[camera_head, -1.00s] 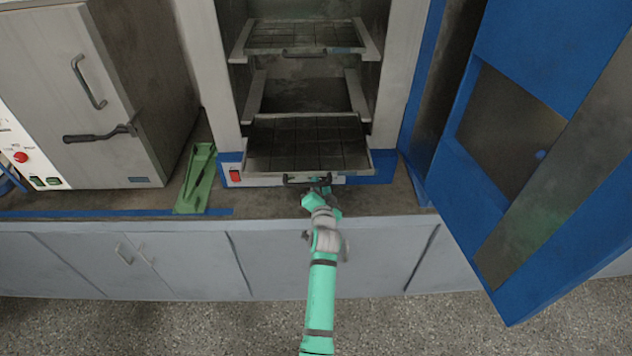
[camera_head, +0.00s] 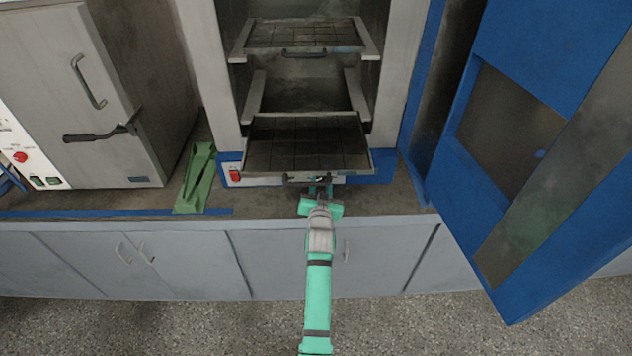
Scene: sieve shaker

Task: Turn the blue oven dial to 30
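The blue oven (camera_head: 373,176) stands on the counter with its door (camera_head: 545,50) swung wide open to the right. Its low front panel has a red switch (camera_head: 235,175) at the left and a pale display-like patch near the middle. The dial cannot be made out; the lower tray, its dark handle (camera_head: 292,181) and my gripper cover the middle of the panel. My gripper (camera_head: 320,187) is at the panel's middle, just below the tray's front edge. Its fingers are small and dark against the handle, so I cannot tell whether they are open or touching anything.
The lower tray (camera_head: 262,165) sticks out above my gripper. An upper tray (camera_head: 300,35) sits inside. A green object (camera_head: 196,180) lies on the counter to the left, beside a grey closed oven (camera_head: 75,130). The open door blocks the right side.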

